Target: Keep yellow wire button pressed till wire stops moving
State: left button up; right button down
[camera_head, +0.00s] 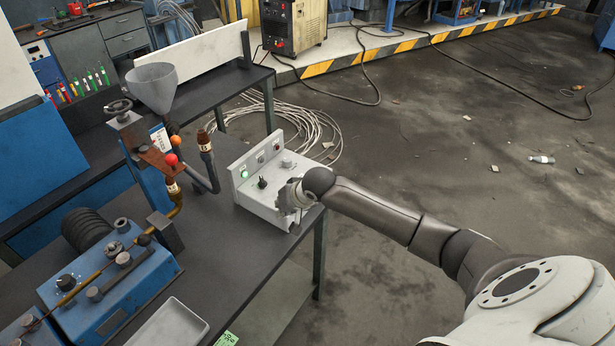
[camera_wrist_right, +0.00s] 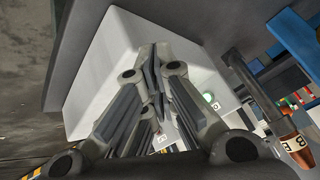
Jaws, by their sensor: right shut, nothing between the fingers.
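A light grey control box (camera_head: 248,200) stands at the right edge of the dark table. Its panel carries a lit green button (camera_head: 244,174), a red one (camera_head: 277,146) and a black knob (camera_head: 262,183). I cannot make out a yellow button; my gripper covers part of the box. My right gripper (camera_head: 292,197) is shut and empty, at the box's front right corner. In the right wrist view its closed fingertips (camera_wrist_right: 153,62) are over the pale box (camera_wrist_right: 105,65); contact is unclear. A brass-coloured wire or rod (camera_head: 98,270) crosses the blue machine (camera_head: 120,297). My left gripper is not in view.
A grey funnel (camera_head: 153,86) and a valve with red and orange balls stand left of the box. A grey tray (camera_head: 170,325) lies at the table's front. Pale cable coils (camera_head: 311,125) lie on the floor behind the box. The floor to the right is mostly open.

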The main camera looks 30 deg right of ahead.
jog(key=w+d+r+m+t+h, duration=0.1)
jog(key=w+d+r+m, duration=0.1)
jog(key=w+d+r, duration=0.2)
jog(key=w+d+r+m+t, duration=0.1)
jog(key=w+d+r+m, duration=0.2)
jog(key=d+r, duration=0.3)
jog(key=w+d, duration=0.1)
jog(key=d, duration=0.4)
jog(key=shift+w+r+h, duration=0.4)
notch_tip(320, 180, down, 7)
jog(key=b, duration=0.7)
jog(key=shift+d+r, duration=0.1)
jog(key=shift+r, duration=0.1)
jog(key=shift+f+b, duration=0.45)
jog(key=shift+f, duration=0.7)
jog(key=shift+f, duration=0.3)
jog(key=shift+s+f, duration=0.1)
jog(key=shift+f, duration=0.45)
dwell(0.7)
